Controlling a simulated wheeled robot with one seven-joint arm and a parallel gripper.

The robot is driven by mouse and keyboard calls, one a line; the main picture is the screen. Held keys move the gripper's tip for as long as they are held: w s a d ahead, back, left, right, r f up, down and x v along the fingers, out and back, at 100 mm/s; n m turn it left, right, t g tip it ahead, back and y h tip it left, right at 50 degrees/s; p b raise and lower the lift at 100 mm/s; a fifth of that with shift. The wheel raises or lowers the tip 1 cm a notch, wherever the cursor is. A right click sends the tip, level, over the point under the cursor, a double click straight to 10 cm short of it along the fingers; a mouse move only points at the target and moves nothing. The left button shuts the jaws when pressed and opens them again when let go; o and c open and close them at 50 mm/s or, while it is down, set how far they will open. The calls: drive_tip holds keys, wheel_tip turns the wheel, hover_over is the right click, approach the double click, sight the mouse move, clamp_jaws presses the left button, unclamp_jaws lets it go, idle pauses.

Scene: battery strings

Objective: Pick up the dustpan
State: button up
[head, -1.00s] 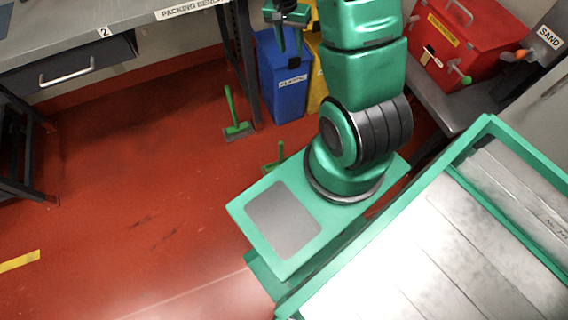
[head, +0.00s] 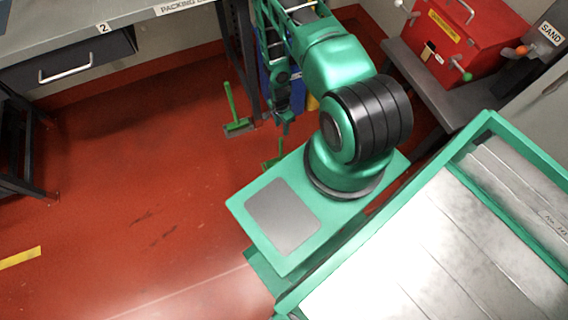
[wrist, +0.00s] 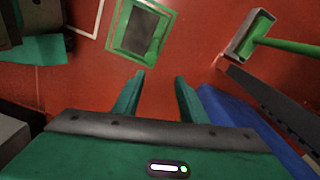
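The dustpan appears to be the green piece (head: 273,160) on the red floor beside my base, mostly hidden behind it in the head view. In the wrist view a green-rimmed tray with a grey inside (wrist: 138,32), seemingly the dustpan, lies beyond my fingertips. My gripper (head: 283,122) hangs fingers-down above the floor, a little up and right of the dustpan in the head view. In the wrist view the fingers of my gripper (wrist: 157,82) are apart with nothing between them.
A blue bin (head: 265,85) stands close behind my gripper.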

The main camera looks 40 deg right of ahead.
approach(281, 147)
drive_tip(key=shift+w+d+f+m, duration=0.45)
drive_tip(key=shift+d+f, duration=0.2)
drive_tip(key=shift+d, duration=0.15)
wheel_tip(281, 147, down, 4)
drive_tip(key=shift+a+f, duration=0.1)
drive_tip(key=shift+f, duration=0.05)
drive_tip(key=shift+a+f, duration=0.2)
drive_tip(key=shift+f, duration=3.05)
clamp_jaws()
